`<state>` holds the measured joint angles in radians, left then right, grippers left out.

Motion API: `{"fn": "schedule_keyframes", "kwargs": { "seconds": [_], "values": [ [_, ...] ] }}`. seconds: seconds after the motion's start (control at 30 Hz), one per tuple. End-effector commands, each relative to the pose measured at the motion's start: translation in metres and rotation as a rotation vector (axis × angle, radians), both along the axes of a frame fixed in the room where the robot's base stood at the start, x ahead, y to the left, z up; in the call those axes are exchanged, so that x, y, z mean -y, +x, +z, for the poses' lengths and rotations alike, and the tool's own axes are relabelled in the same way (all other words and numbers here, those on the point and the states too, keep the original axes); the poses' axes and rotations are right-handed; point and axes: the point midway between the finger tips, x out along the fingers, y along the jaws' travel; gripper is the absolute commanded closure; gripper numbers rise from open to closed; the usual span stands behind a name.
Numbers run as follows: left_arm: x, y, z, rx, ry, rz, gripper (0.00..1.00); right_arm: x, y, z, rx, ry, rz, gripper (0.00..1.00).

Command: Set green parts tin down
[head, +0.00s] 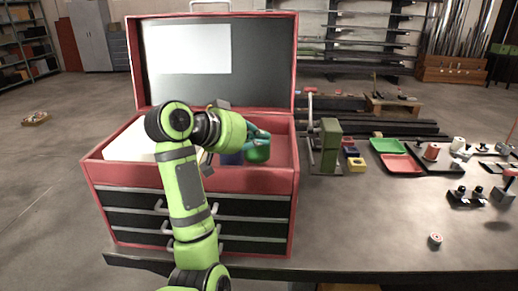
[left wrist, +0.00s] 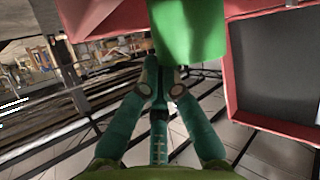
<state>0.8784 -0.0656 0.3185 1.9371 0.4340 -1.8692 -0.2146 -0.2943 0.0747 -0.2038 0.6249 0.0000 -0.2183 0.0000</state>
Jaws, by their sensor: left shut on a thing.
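The green parts tin (head: 258,154) is in the open top of the red tool chest (head: 278,180), in its right half. My left gripper (head: 257,138) comes in from the left and is shut on the tin. In the left wrist view the tin (left wrist: 188,32) shows as a bright green shape beyond the fingertips (left wrist: 162,88). The tin's underside is hidden behind the chest's front wall, so I cannot tell whether it touches the tray floor. My right gripper is in neither view.
A dark blue object (head: 232,158) stands just left of the tin, partly hidden by my arm. The chest's raised lid (head: 265,60) is behind. A green press (head: 328,146), green tray (head: 388,146) and red tray (head: 400,165) are to the right.

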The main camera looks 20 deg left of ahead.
Motion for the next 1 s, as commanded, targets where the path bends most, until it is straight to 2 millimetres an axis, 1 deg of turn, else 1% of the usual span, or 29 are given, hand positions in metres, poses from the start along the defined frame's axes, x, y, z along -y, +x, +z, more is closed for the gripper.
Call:
{"fn": "schedule_keyframes", "kwargs": {
  "seconds": [0.2,0.3,0.5,0.53,0.87,1.0],
  "values": [
    [0.002,0.000,-0.030,-0.006,-0.003,-0.003,1.00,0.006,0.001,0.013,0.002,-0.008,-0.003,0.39],
    [0.001,-0.001,-0.038,-0.004,-0.001,-0.002,1.00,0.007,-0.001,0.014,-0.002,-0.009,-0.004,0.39],
    [0.001,0.000,-0.039,-0.001,-0.001,-0.001,1.00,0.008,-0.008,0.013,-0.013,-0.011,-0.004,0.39],
    [0.001,0.000,-0.040,-0.004,-0.001,-0.001,0.83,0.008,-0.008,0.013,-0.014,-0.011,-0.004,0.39],
    [0.000,-0.001,-0.039,-0.004,-0.001,-0.001,0.83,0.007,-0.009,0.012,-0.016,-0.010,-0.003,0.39],
    [-0.004,-0.007,-0.035,0.000,-0.002,0.001,0.83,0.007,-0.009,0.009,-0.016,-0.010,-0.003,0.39]
  ]
}}
